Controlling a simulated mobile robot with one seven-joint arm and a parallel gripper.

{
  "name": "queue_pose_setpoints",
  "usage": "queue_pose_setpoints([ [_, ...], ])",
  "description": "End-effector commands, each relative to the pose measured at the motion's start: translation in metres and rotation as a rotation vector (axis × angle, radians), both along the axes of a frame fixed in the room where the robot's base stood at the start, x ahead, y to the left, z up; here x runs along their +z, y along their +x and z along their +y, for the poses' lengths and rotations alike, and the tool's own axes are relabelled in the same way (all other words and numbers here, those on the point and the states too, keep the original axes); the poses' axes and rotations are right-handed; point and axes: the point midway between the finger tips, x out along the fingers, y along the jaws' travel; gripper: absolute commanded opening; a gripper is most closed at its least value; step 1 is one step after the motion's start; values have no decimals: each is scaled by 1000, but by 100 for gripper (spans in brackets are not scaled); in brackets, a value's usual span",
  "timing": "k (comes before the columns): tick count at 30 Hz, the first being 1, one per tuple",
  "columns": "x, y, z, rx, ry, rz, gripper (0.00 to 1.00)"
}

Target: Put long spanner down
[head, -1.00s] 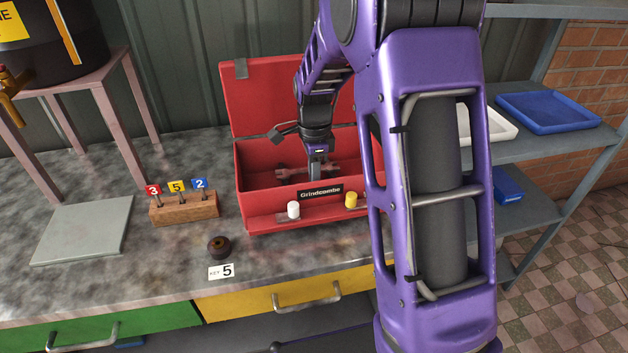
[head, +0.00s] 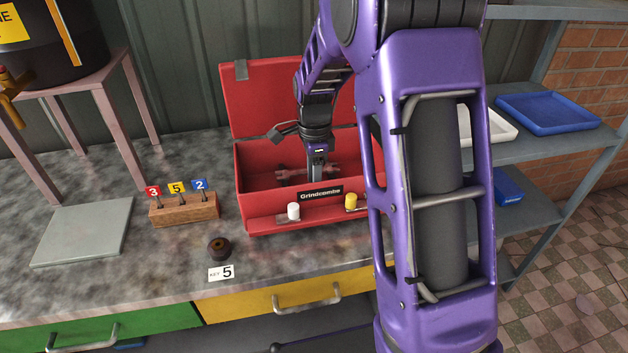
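The long spanner (head: 292,173) is a dull reddish bar inside the open red toolbox (head: 262,211). It lies roughly level, left to right, and shows on both sides of my gripper (head: 317,178). My gripper points straight down into the toolbox, with its fingers at the middle of the spanner. The fingers look closed around it, though the gap between them is hard to see. The toolbox's front wall and shadow hide the floor under the spanner, so I cannot tell whether it touches the bottom.
A wooden block (head: 184,211) with numbered keys, a dark round part (head: 218,248) and a grey plate (head: 83,231) are left. My arm hides the toolbox's right side.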

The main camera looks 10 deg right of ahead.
Motion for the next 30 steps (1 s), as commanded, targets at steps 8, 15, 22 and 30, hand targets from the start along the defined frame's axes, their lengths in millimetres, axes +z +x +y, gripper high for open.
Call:
queue_pose_setpoints([
  [8,59,1,0,1,0,-5,52],
  [15,101,1,0,1,0,-3,52],
  [22,115,0,0,0,0,-1,52],
  [30,115,0,0,1,0,-1,52],
])
